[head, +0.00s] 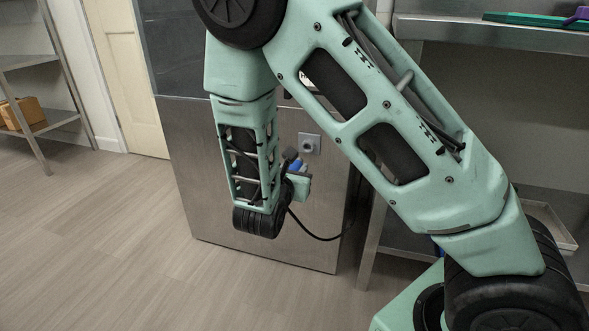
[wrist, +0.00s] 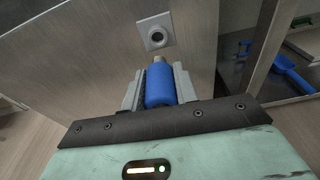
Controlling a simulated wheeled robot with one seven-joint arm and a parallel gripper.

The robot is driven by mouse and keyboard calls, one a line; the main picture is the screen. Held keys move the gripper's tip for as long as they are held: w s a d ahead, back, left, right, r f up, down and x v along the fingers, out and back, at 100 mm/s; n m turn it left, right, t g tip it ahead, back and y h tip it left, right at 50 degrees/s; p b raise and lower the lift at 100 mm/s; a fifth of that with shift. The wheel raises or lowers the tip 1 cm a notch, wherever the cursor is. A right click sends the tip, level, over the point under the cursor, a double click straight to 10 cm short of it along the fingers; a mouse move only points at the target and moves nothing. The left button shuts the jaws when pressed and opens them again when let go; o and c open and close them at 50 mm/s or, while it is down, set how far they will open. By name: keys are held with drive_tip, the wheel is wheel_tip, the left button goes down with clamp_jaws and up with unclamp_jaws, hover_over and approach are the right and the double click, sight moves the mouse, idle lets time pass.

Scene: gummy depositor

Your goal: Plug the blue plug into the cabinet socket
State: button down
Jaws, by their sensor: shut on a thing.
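The blue plug (wrist: 159,86) is between the two fingers of my gripper (wrist: 159,88), which is shut on it. Its grey metal tip points toward the cabinet socket (wrist: 156,36), a square grey plate with a round dark hole. In the wrist view the tip lies just below the socket and looks apart from it. In the head view the socket (head: 309,143) is on the steel cabinet front, above and to the right of my gripper (head: 293,165). Only a little of the blue plug (head: 297,165) shows there. A black cable hangs below my gripper and runs right.
The steel cabinet (head: 205,200) stands ahead. A steel table (head: 500,35) with a green tray (head: 535,18) is at right. A blue scoop-like object (wrist: 292,73) lies on a shelf at right. A shelf with a cardboard box (head: 22,114) is far left. The floor at left is clear.

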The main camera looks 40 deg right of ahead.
drive_tip(key=shift+r+x, duration=0.2)
drive_tip(key=shift+x, duration=1.2)
drive_tip(key=shift+r+x, duration=0.25)
drive_tip(key=shift+x, duration=1.2)
drive_tip(key=shift+r+p+x, duration=0.1)
drive_tip(key=shift+p+x, duration=0.15)
drive_tip(key=shift+x, duration=0.5)
drive_tip(key=shift+r+p+x, duration=0.15)
drive_tip(key=shift+p+x, duration=0.05)
drive_tip(key=shift+x, duration=0.55)
drive_tip(key=c, duration=1)
unclamp_jaws()
drive_tip(key=p, duration=0.5)
approach(300, 159)
drive_tip(key=v, duration=0.2)
drive_tip(key=shift+s+a+r, duration=0.1)
drive_tip(key=shift+a, duration=0.15)
